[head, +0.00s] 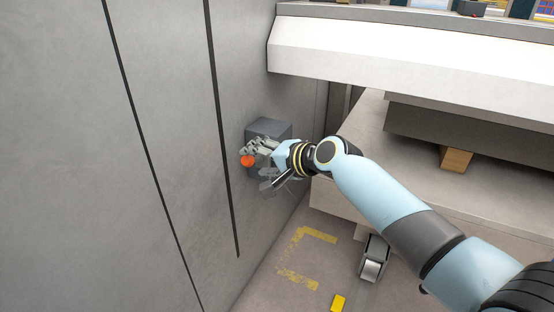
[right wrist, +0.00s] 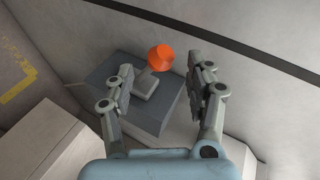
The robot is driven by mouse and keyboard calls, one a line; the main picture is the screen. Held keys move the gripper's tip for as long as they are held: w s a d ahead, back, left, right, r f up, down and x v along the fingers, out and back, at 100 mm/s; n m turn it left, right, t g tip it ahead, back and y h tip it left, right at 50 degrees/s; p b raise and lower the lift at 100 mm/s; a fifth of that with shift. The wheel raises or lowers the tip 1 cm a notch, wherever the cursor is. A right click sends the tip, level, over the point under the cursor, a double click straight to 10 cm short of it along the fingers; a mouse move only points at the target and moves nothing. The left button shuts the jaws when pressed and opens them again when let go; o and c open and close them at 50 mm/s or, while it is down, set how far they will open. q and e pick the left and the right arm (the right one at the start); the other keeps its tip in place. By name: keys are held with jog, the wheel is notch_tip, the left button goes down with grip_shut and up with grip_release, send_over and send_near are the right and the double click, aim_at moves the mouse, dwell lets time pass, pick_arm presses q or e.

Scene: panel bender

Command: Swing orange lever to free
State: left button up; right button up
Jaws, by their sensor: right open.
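The orange lever knob (head: 248,161) sticks out from a grey box (head: 268,128) on the grey wall panel in the head view. In the right wrist view the orange knob (right wrist: 160,57) sits on a short grey arm that rises from a plate on the dark grey box (right wrist: 110,77). My right gripper (head: 254,165) is at the box, partly covering it in the head view. In the right wrist view the right gripper (right wrist: 166,80) is open, its fingers on either side of the lever. I cannot tell whether a finger touches it. My left gripper is not in view.
The wall panel (head: 170,140) has dark vertical seams. A white-edged machine ledge (head: 400,55) and a pale platform (head: 352,125) stand to the right. Yellow floor marks (head: 318,236), a caster wheel (head: 373,262) and a small yellow block (head: 338,303) are below.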

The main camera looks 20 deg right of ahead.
jog(key=v, duration=0.7)
jog(key=shift+s, duration=0.2)
jog(key=shift+d, duration=0.1)
jog(key=s+d+f+n+g+h+p, duration=0.1)
jog(key=s+d+f+g+h+p, duration=0.15)
jog(key=s+f, duration=0.95)
jog(key=s+d+f+g+h+p, duration=0.15)
jog(key=s+f+g+p, duration=0.25)
jog(key=s+f, duration=0.8)
jog(key=s+d+f+n+g, duration=0.1)
jog(key=s+f+n, duration=0.2)
jog(key=s, duration=0.7)
jog(key=s+d+f+n+g+h+p, duration=0.1)
jog(key=s+f+n+g, duration=0.1)
jog(key=s, duration=0.9)
jog(key=s+d+f+n+g, duration=0.1)
jog(key=s+f+n, duration=0.3)
jog(key=s, duration=0.7)
jog(key=shift+s+f+n+g+h+p, duration=0.2)
jog(key=shift+f+n+g+h+p, duration=0.2)
jog(key=shift+f+g, duration=0.45)
jog(key=shift+w+d+f+t, duration=0.1)
jog(key=shift+w+t, duration=0.15)
jog(key=shift+t, duration=0.05)
jog(key=shift+c, duration=0.2)
